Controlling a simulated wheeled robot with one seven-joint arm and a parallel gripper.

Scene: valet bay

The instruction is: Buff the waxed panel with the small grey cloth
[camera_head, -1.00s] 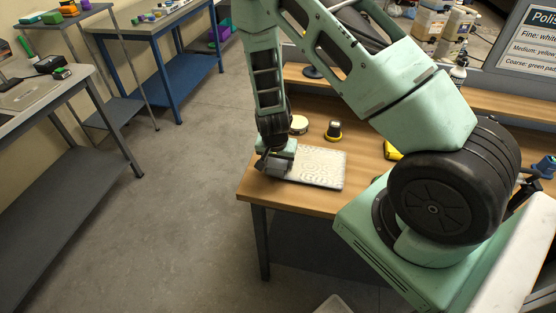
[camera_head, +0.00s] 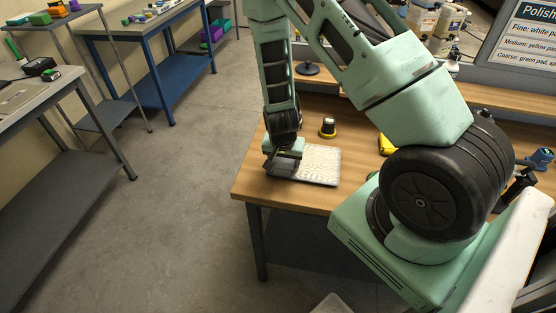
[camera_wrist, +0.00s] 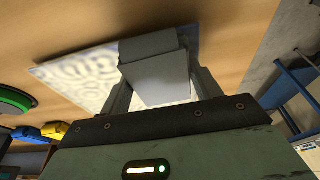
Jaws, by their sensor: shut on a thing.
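The waxed panel (camera_head: 322,165) is a pale board with wavy smears, lying flat on the wooden bench; its swirled face also shows in the wrist view (camera_wrist: 80,75). My gripper (camera_head: 283,162) is over the panel's left part. It is shut on the small grey cloth, which shows as a folded grey block between the fingers in the wrist view (camera_wrist: 158,75). The cloth (camera_head: 281,168) sits low at the panel's left side. I cannot tell whether it presses on the surface. The gripper and cloth hide part of the panel.
The wooden bench (camera_head: 262,184) has its front edge close by the panel. A blue-framed table (camera_head: 140,70) stands further left across clear floor.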

